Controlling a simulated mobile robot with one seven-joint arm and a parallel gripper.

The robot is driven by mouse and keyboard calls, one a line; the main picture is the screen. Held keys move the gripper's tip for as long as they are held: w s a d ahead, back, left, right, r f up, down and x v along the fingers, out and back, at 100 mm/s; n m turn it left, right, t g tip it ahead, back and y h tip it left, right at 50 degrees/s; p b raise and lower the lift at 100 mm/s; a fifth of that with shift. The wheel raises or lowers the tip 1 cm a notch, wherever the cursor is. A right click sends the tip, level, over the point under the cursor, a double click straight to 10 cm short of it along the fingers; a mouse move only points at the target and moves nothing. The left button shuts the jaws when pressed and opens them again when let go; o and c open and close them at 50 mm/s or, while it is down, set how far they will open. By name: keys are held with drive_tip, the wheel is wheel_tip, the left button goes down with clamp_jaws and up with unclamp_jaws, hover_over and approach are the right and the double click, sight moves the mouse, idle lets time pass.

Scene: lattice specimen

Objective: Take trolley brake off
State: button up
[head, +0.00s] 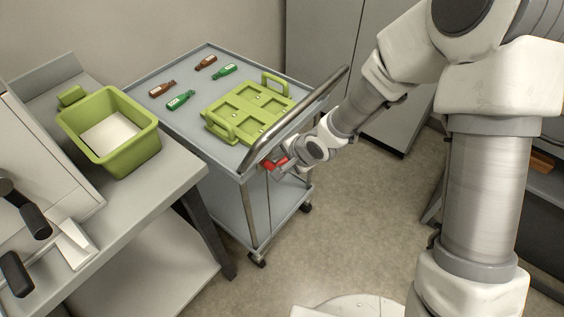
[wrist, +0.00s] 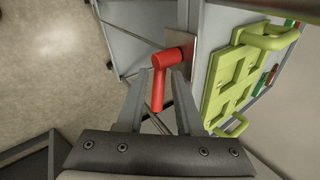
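The grey trolley (head: 160,99) stands in the middle of the head view, on black castors. Its red brake lever (head: 275,163) sits at the near right corner, below the push handle (head: 300,118). In the wrist view the red lever (wrist: 158,88) has a thick round hub at the top, and its arm runs down between my gripper's fingers. My gripper (wrist: 158,75) is open around the lever arm, with a visible gap on the right side; the left finger is close to the lever. In the head view my gripper (head: 280,172) is at the lever and its fingers are partly hidden.
A green tray with handles (head: 250,110) and several small brown and green bottles (head: 181,100) lie on the trolley top. A green bin (head: 140,145) stands on the bench (head: 150,200) at left. Grey cabinets (head: 325,40) stand behind. The floor (head: 335,230) right of the trolley is clear.

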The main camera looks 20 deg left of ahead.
clamp_jaws()
